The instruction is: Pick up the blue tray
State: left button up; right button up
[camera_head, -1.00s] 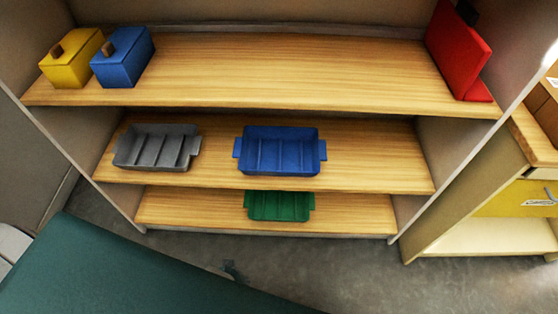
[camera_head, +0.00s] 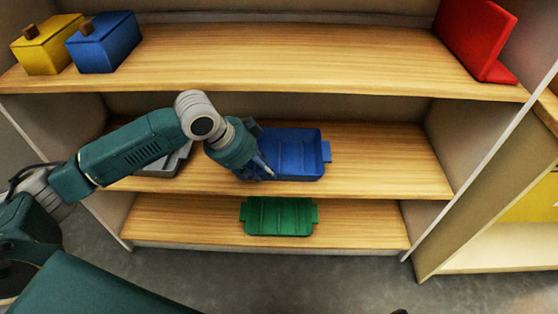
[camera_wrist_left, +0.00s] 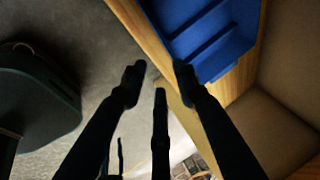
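The blue tray (camera_head: 300,155) lies on the middle shelf, with compartments and a handle tab at its right end. It also shows at the top of the left wrist view (camera_wrist_left: 215,40). My left gripper (camera_head: 262,172) is at the tray's left end in the head view and hides that handle. In the left wrist view, its dark fingers (camera_wrist_left: 158,82) are spread apart with nothing between them. One fingertip overlaps the tray's edge there; I cannot tell whether it touches. My right gripper is not in view.
A grey tray (camera_head: 165,165) sits left on the middle shelf, partly behind my left arm. A green tray (camera_head: 278,216) is on the bottom shelf (camera_head: 365,222). The top shelf (camera_head: 290,60) holds yellow (camera_head: 48,45) and blue (camera_head: 104,42) boxes and a red object (camera_head: 475,38).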

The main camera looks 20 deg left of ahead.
pick_arm(q)
jog(key=w+f+b, duration=0.1)
jog(key=w+f, duration=0.1)
jog(key=f, duration=0.1)
jog(key=shift+w+b, duration=0.2)
jog(key=shift+b, duration=0.1)
jog(key=b+x, duration=0.1)
jog(key=x, duration=0.3)
jog(key=shift+w+d+f+b, duration=0.15)
jog(key=shift+w+b, duration=0.05)
jog(key=shift+b, duration=0.2)
jog(key=shift+w+d+f, duration=0.1)
jog(key=shift+w+f, duration=0.1)
jog(key=shift+f, duration=0.15)
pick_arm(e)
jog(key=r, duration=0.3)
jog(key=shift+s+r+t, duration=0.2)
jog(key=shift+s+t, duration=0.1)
pick_arm(q)
jog(key=shift+f, duration=0.1)
jog(key=shift+c, duration=0.2)
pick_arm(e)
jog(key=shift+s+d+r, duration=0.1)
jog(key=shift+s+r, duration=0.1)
pick_arm(q)
grip_shut()
